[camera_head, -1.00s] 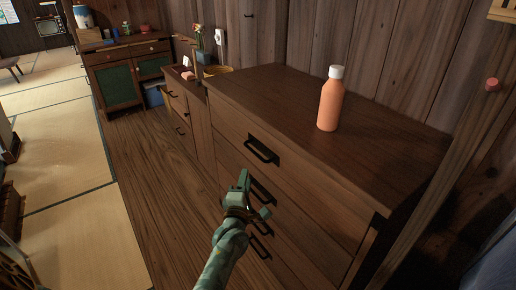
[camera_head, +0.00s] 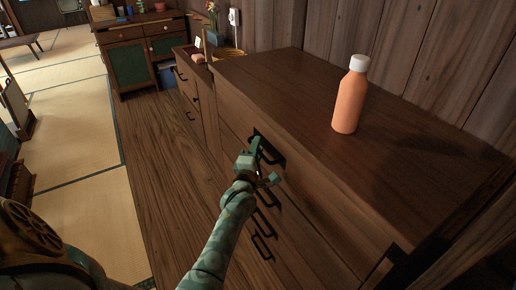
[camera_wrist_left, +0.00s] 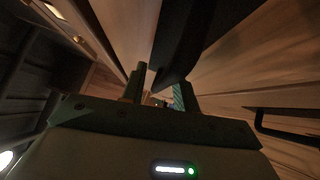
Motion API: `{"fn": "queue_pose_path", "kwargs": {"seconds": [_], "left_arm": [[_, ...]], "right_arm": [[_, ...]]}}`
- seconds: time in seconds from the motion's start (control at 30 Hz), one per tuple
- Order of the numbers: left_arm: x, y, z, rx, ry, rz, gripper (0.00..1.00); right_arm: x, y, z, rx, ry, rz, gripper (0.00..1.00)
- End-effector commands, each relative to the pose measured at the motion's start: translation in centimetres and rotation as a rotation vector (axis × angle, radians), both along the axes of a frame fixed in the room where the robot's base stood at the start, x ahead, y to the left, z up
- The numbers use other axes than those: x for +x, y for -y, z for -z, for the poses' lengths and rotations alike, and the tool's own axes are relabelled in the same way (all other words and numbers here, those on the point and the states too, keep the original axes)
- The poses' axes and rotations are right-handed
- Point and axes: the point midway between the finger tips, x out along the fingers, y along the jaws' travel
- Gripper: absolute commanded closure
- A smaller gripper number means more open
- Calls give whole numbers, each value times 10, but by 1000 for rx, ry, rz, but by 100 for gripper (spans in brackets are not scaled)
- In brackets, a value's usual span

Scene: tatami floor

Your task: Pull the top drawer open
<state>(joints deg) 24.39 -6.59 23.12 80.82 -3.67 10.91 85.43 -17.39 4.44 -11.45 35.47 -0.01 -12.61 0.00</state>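The brown wooden dresser (camera_head: 400,140) stands against the plank wall. Its top drawer (camera_head: 316,190) looks flush with the dresser front. The dark handle of the top drawer (camera_head: 277,157) is partly hidden by my left gripper (camera_head: 256,152). In the left wrist view the two fingers of the left gripper (camera_wrist_left: 160,92) stand apart, and the dark handle bar (camera_wrist_left: 185,48) reaches down to the gap between them. I cannot tell whether the fingers touch it. My right gripper is not in view.
An orange bottle with a white cap (camera_head: 350,98) stands upright on the dresser top. Lower drawer handles (camera_head: 263,247) sit below my left gripper. A smaller cabinet (camera_head: 190,95) stands beyond the dresser. The wooden floor (camera_head: 165,190) left of the dresser is clear.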

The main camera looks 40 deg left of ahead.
Motion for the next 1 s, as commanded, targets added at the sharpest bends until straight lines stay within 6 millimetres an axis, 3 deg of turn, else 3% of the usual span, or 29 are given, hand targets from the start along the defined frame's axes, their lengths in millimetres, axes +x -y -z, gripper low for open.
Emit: {"fn": "queue_pose_path", "kwargs": {"seconds": [0.03,0.1,0.37,0.53,0.77,1.0], "left_arm": [[0,0,0,0,0,0,84],[0,0,0,0,0,0,100],[-2,-1,-1,0,0,0,100],[-16,-7,-4,2,-1,1,100],[-61,-25,-7,3,-3,0,100],[-123,-51,-6,2,-5,0,100]], "right_arm": [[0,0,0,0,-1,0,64],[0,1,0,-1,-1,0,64],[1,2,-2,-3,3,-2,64],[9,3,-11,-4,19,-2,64],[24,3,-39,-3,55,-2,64],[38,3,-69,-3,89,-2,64]]}}
